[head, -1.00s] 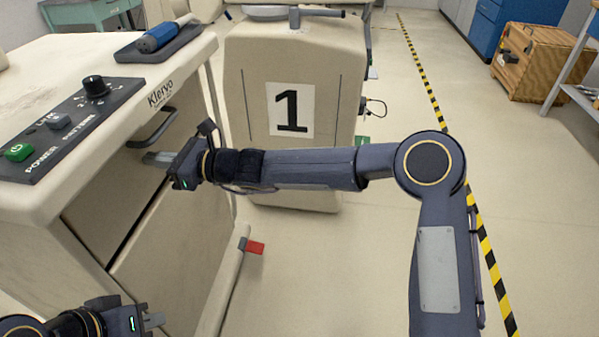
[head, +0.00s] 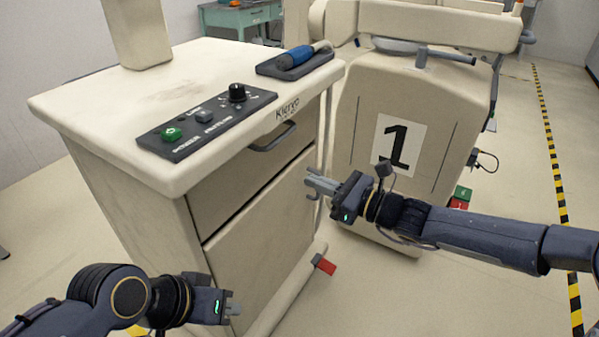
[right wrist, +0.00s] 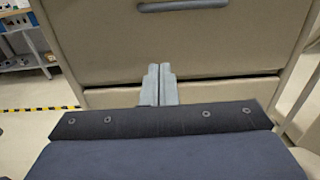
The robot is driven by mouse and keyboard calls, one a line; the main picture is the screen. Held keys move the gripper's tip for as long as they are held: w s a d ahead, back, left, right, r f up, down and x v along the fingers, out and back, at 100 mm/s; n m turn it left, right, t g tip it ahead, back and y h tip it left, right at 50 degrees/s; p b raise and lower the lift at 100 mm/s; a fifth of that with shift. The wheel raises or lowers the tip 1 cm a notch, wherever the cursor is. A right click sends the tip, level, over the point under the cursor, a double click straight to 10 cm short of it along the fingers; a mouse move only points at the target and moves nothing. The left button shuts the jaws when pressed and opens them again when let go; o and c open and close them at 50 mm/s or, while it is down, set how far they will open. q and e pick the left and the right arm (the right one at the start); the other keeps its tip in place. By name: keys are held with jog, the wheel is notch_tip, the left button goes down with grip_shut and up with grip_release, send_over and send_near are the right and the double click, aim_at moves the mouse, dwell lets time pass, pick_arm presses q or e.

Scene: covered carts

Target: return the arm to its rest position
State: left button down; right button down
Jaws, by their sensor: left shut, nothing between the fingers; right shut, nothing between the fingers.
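My right gripper (head: 322,184) is shut and empty. It hangs in front of the cream cart (head: 255,215), to the right of its drawer handle (head: 272,138), and looks apart from it. In the right wrist view its fingers (right wrist: 160,84) are together, with the cart's drawer fronts and the grey handle (right wrist: 182,5) beyond them. My left gripper (head: 231,307) is low at the bottom left, in front of the cart's lower part. It is shut with nothing in it.
A control panel (head: 206,122) and a tray with a blue-handled tool (head: 298,56) are on the cart top. A second covered cart marked 1 (head: 440,115) stands behind my right gripper. A red pedal (head: 325,264) is near the floor. Open floor lies right, with a striped line (head: 558,170).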

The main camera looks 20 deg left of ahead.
jog(key=s+d+f+n+t+h, duration=0.1)
jog(key=s+d+f+n+h, duration=0.2)
jog(key=s+d+n+h, duration=0.9)
jog(key=s+d+f+n+h, duration=0.25)
jog(key=s+d+n, duration=0.45)
jog(key=s+d, duration=1.15)
notch_tip(320, 180, up, 25)
jog(key=w+d+p, duration=0.2)
jog(key=p, duration=2.3)
jog(key=shift+w+d+y, duration=0.2)
jog(key=shift+w+y, duration=0.05)
jog(key=shift+y, duration=0.2)
